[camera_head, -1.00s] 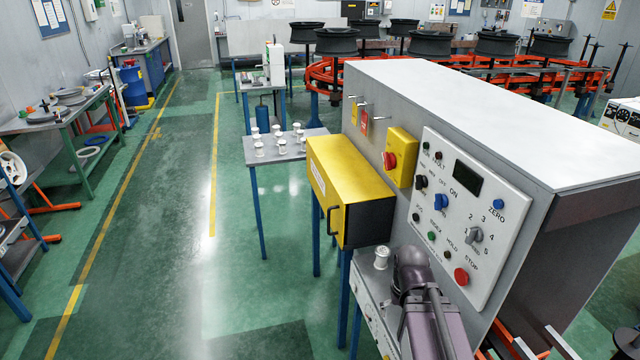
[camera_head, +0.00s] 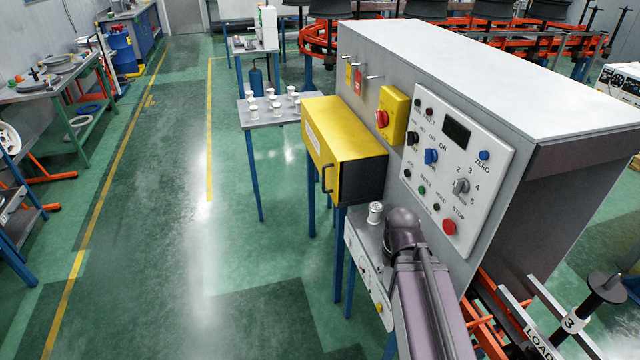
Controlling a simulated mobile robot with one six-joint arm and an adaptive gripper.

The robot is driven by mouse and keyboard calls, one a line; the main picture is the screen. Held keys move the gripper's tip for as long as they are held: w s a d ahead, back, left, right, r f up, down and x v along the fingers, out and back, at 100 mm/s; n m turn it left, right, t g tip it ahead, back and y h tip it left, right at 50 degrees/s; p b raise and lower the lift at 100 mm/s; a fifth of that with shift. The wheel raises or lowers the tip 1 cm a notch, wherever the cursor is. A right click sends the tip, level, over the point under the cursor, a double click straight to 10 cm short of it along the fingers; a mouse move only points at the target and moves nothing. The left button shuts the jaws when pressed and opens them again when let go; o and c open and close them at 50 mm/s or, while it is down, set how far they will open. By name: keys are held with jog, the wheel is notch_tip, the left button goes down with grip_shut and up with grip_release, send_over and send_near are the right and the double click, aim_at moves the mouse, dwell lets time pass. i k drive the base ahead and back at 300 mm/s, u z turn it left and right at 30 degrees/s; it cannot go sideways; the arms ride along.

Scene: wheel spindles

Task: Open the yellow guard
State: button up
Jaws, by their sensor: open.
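The yellow guard (camera_head: 318,147) is a box-shaped cover on blue legs at the left side of the grey machine. Its yellow top and front are down, and a dark handle (camera_head: 327,178) stands on the front face near its right edge. The guard looks closed, and its inside is hidden. My purple-grey arm rises from the bottom of the picture in front of the control panel. My gripper is not in view.
The grey machine (camera_head: 480,70) carries a white control panel (camera_head: 455,160) and a yellow switch box (camera_head: 392,115). A white spool (camera_head: 375,212) stands beside my arm. A small table (camera_head: 262,117) with several spools is behind the guard. Green floor (camera_head: 200,260) is clear to the left.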

aim_at(332, 134)
jog(key=k, duration=1.2)
jog(key=u, duration=0.6)
jog(key=i, duration=2.05)
jog(key=z, duration=0.6)
